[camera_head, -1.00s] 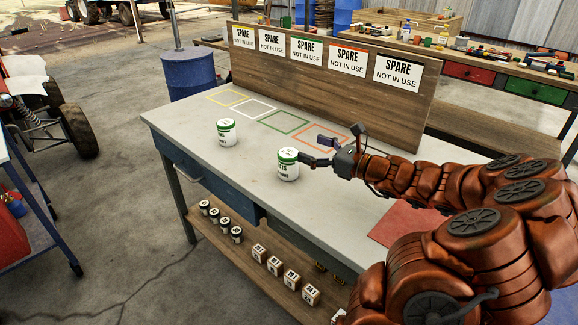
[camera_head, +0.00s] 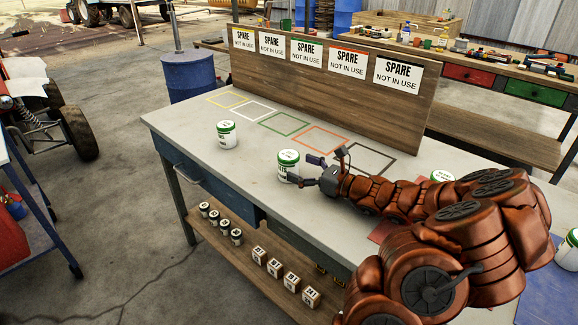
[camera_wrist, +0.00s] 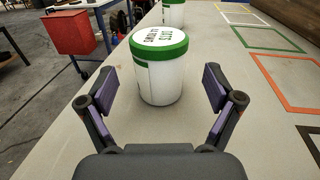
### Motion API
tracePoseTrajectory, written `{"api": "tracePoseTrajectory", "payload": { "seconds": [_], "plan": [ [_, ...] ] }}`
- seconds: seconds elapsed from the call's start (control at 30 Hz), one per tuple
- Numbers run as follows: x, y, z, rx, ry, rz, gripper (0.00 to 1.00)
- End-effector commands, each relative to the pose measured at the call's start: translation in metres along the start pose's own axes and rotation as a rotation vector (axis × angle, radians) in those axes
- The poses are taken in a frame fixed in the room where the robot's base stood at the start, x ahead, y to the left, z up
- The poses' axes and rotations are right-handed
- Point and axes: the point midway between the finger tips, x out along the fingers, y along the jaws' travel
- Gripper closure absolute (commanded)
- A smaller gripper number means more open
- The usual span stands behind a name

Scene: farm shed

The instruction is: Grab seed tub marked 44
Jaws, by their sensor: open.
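Two white seed tubs with green lids stand upright on the grey workbench (camera_head: 190,125). The nearer tub (camera_head: 288,167) is just ahead of my gripper (camera_head: 312,170). In the wrist view this tub (camera_wrist: 160,80) stands between and slightly beyond the open fingers (camera_wrist: 160,90), with no clear contact. The farther tub (camera_head: 227,135) stands to the left; its lower part also shows at the top of the wrist view (camera_wrist: 173,14). Another green-lidded tub (camera_head: 442,176) is partly hidden behind my arm. I cannot read a 44 on any tub.
Coloured outline squares, one of them green (camera_head: 284,124), lie empty along the back of the bench. A wooden board (camera_head: 330,90) with several "SPARE NOT IN USE" signs stands behind them. Small jars (camera_head: 225,228) and boxes (camera_head: 275,267) sit on the lower shelf.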

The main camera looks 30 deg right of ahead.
Motion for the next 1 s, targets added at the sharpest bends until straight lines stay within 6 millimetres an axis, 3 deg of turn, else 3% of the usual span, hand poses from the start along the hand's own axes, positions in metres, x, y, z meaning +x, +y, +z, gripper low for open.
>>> {"api": "tracePoseTrajectory", "payload": {
  "seconds": [0.3,0.73,1.0],
  "plan": [
    [0.036,0.002,0.001,0.001,-0.002,0.005,0.09],
    [0.044,0.001,0.001,0.000,-0.001,0.002,0.09],
    [0.044,0.001,0.001,0.000,-0.001,0.001,0.36]
  ]
}}
